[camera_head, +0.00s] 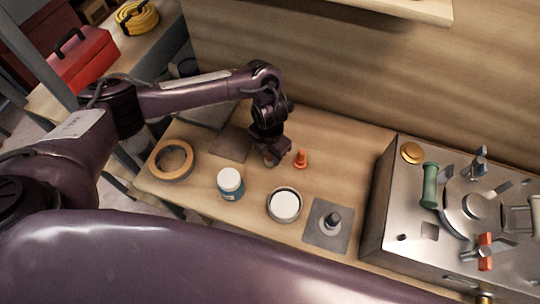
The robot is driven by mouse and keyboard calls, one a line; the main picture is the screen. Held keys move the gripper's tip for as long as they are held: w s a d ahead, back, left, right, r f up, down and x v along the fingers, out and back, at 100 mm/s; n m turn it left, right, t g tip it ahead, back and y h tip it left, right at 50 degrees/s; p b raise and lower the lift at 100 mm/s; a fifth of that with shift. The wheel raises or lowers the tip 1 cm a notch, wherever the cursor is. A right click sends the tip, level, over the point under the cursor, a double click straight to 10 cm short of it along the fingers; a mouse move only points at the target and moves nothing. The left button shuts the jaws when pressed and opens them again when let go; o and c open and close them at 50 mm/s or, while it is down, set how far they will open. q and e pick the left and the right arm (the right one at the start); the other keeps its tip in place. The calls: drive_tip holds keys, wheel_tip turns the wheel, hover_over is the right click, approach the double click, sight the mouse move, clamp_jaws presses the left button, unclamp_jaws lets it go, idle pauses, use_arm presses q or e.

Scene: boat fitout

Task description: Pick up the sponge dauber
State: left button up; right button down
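My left gripper (270,158) points down close above the wooden bench, between a dark flat square pad (230,146) and a small orange cone-shaped piece (301,159). Something small and tan shows at its fingertips, but I cannot tell whether it is the sponge dauber or part of the gripper. The finger gap is too small to read. No sponge dauber can be clearly made out. My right gripper is not in view; a large purple link of mine fills the lower foreground.
On the wooden bench (260,218) are a tan ring (188,164), a white-lidded jar (230,183), a round dish (271,212) holding something white, and a grey square plate (318,239) bearing a dark knob (333,218). A metal unit with fittings (400,215) stands right; a wooden wall rises behind.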

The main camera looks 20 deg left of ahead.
use_arm(q)
drive_tip(key=c, duration=0.7)
drive_tip(key=shift+r, duration=0.2)
